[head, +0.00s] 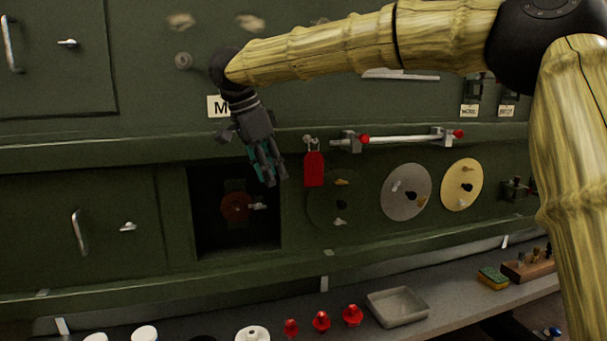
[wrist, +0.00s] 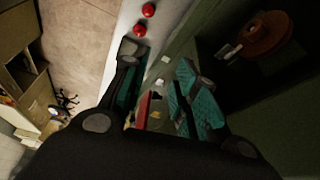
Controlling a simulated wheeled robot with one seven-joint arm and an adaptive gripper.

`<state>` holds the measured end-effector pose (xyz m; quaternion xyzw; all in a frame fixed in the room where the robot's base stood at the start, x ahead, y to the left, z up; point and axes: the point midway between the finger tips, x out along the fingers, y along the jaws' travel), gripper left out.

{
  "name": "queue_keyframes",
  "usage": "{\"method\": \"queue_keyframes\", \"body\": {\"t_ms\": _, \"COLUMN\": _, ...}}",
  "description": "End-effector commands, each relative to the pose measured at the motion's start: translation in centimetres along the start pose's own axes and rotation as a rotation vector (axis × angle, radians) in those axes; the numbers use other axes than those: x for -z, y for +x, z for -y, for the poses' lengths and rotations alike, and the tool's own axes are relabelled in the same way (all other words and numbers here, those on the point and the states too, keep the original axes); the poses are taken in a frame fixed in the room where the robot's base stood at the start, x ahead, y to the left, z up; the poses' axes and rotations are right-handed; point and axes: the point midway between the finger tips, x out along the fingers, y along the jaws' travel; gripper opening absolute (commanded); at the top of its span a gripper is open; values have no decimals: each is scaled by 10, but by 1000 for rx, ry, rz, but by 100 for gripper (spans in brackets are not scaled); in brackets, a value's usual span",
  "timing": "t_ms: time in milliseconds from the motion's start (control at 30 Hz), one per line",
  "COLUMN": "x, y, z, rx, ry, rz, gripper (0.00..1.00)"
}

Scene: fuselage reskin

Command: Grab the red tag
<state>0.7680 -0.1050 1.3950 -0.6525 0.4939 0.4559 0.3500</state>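The red tag (head: 314,169) hangs upright from a small hook on the green panel, right of the square opening. My gripper (head: 271,178) is just left of the tag in the head view, pointing down, with a visible gap to it. In the wrist view my gripper (wrist: 158,98) has its teal-padded fingers apart, with nothing held. A narrow red strip (wrist: 143,108) shows between the fingers, probably the tag nearly edge-on. Part of it is hidden by the gripper body.
A dark square opening (head: 205,205) with a red round part inside lies below and left of my gripper. A silver bar (head: 400,140) with red ends and several discs (head: 406,191) sit right of the tag. The grey shelf below holds red plugs (head: 321,320) and a tray (head: 398,306).

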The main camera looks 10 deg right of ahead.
Motion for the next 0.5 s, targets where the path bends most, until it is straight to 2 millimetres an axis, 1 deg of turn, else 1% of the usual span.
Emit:
{"method": "queue_keyframes", "body": {"t_ms": 33, "x": 7, "y": -14, "z": -3, "rx": 3, "ry": 6, "rz": 19, "gripper": 29}}
{"method": "queue_keyframes", "body": {"t_ms": 133, "x": 22, "y": -44, "z": -12, "rx": -1, "ry": 7, "rz": 57, "gripper": 29}}
{"method": "queue_keyframes", "body": {"t_ms": 200, "x": 36, "y": -65, "z": -18, "rx": -3, "ry": 12, "rz": 92, "gripper": 29}}
{"method": "queue_keyframes", "body": {"t_ms": 233, "x": 43, "y": -72, "z": -20, "rx": -4, "ry": 18, "rz": 106, "gripper": 29}}
{"method": "queue_keyframes", "body": {"t_ms": 333, "x": 55, "y": -77, "z": -21, "rx": -10, "ry": 31, "rz": 135, "gripper": 29}}
{"method": "queue_keyframes", "body": {"t_ms": 500, "x": 73, "y": -79, "z": -18, "rx": -15, "ry": 60, "rz": 169, "gripper": 29}}
